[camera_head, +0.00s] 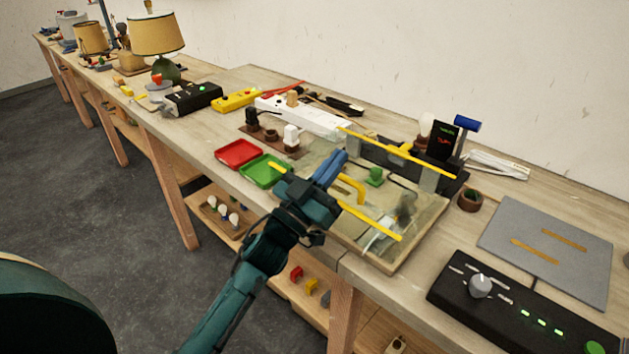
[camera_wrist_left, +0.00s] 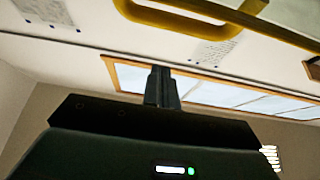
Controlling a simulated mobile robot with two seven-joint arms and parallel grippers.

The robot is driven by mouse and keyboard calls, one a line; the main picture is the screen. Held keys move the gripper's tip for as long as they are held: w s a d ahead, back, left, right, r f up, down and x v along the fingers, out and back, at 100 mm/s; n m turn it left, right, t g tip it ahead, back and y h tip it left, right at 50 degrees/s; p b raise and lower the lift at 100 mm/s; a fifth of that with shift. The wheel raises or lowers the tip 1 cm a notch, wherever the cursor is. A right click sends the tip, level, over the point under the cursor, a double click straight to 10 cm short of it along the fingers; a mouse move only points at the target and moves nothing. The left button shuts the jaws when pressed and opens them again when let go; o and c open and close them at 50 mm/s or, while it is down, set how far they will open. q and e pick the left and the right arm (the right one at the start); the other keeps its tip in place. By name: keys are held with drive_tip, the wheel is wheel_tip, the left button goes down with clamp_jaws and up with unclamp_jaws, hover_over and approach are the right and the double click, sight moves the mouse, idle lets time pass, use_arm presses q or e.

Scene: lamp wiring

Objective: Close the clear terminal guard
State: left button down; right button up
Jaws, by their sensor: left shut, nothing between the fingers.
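The clear terminal guard is a see-through panel with yellow edge bars (camera_head: 375,222) over the wiring board (camera_head: 412,258) on the bench. Its yellow handle (camera_head: 352,188) is just right of my left gripper (camera_head: 337,162). The handle also shows at the top of the left wrist view (camera_wrist_left: 185,18), above the dark fingers (camera_wrist_left: 161,87), with a gap between them in the picture. My left gripper is shut and empty, and hides part of the front bar in the head view. The guard's exact tilt is hard to tell. My right gripper is not in view.
Red (camera_head: 239,153) and green (camera_head: 265,170) trays lie left of the board. A dark stand with a small display (camera_head: 441,140) is behind it. A black control box (camera_head: 510,305) and grey mat (camera_head: 560,240) are at the right. A white power strip (camera_head: 305,115) lies behind the trays.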

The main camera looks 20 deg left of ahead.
use_arm(q)
drive_tip(key=shift+w+d+f+b, duration=0.1)
drive_tip(key=shift+w+f+b, duration=0.1)
drive_tip(key=shift+f, duration=0.45)
drive_tip(key=shift+w+f+b, duration=0.15)
drive_tip(key=shift+f, duration=1.1)
